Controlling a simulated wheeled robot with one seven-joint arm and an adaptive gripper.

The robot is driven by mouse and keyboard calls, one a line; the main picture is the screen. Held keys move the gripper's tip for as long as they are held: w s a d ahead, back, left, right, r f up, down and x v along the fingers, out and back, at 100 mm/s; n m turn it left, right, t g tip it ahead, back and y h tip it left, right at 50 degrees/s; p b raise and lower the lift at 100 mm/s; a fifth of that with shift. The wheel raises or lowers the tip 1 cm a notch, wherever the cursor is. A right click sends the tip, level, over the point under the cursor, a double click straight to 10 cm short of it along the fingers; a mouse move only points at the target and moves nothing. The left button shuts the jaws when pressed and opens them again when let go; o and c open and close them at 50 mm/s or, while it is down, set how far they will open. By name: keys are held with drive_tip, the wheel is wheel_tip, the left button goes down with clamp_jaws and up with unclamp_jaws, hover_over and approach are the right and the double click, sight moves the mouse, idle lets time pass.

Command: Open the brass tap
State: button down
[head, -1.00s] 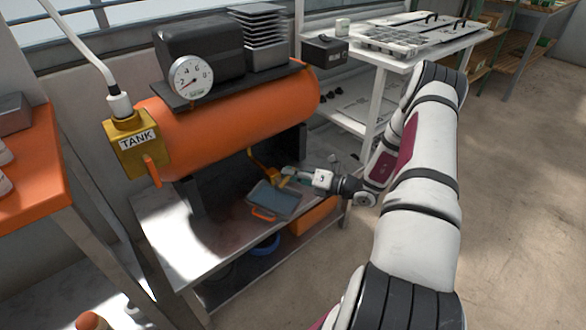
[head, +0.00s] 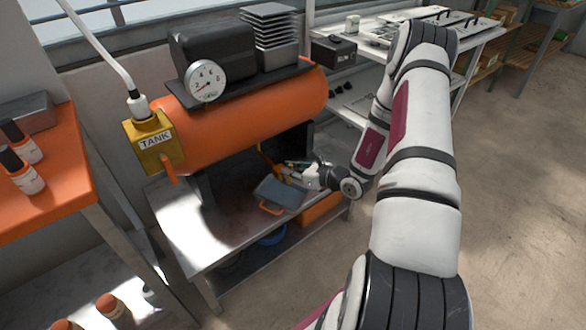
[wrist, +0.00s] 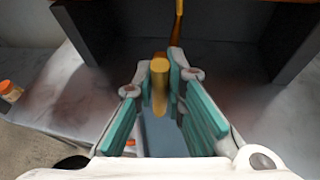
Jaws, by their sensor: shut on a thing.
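The brass tap's pipe (head: 264,157) hangs beneath the orange tank (head: 240,118) in the head view. In the wrist view, its brass lever (wrist: 159,88) stands between the teal pads of my gripper (wrist: 160,76), with a brass stem (wrist: 178,22) rising behind. My gripper (head: 288,171) is closed around the lever, with its fingers below the tank. The fingers hide part of the tap, so I cannot tell how far it is turned.
A grey tray with an orange handle (head: 279,194) lies below the tap on the metal bench (head: 215,235). A pressure gauge (head: 205,81) sits on the tank. An orange table (head: 60,190) stands at left. Dark supports (wrist: 95,45) flank the gripper.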

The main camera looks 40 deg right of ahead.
drive_tip(key=shift+a+n+h, duration=0.25)
drive_tip(key=shift+n+h, duration=0.05)
drive_tip(key=shift+n, duration=0.1)
idle(0.3)
drive_tip(key=c, duration=1.6)
unclamp_jaws()
drive_tip(key=shift+a, duration=0.1)
drive_tip(key=shift+c, duration=0.2)
drive_tip(key=shift+s, duration=0.1)
drive_tip(key=v, duration=1.1)
drive_tip(key=shift+s+r, duration=0.3)
